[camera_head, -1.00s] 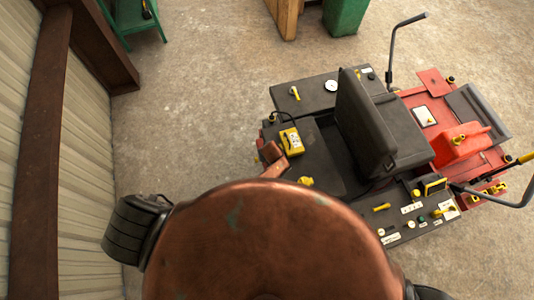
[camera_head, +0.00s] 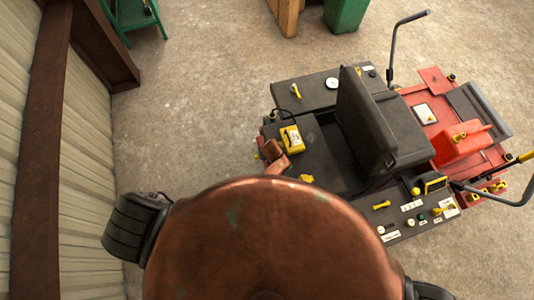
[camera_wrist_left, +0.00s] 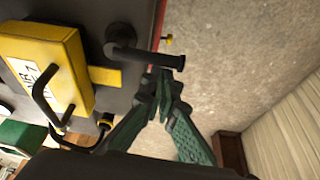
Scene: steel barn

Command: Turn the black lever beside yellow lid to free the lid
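The yellow lid (camera_wrist_left: 45,72) with a white label and black handle fills the left of the wrist view, on a dark panel. It also shows on the mower's near left side in the head view (camera_head: 292,138). The lever and left fingers are hidden in the head view. My right gripper is not in view.
The red and black mower has a black seat (camera_head: 372,125), a red can (camera_head: 461,145) and a tall bent handle (camera_head: 392,50). A corrugated wall (camera_head: 85,190) runs along the left. Open concrete floor lies between wall and mower.

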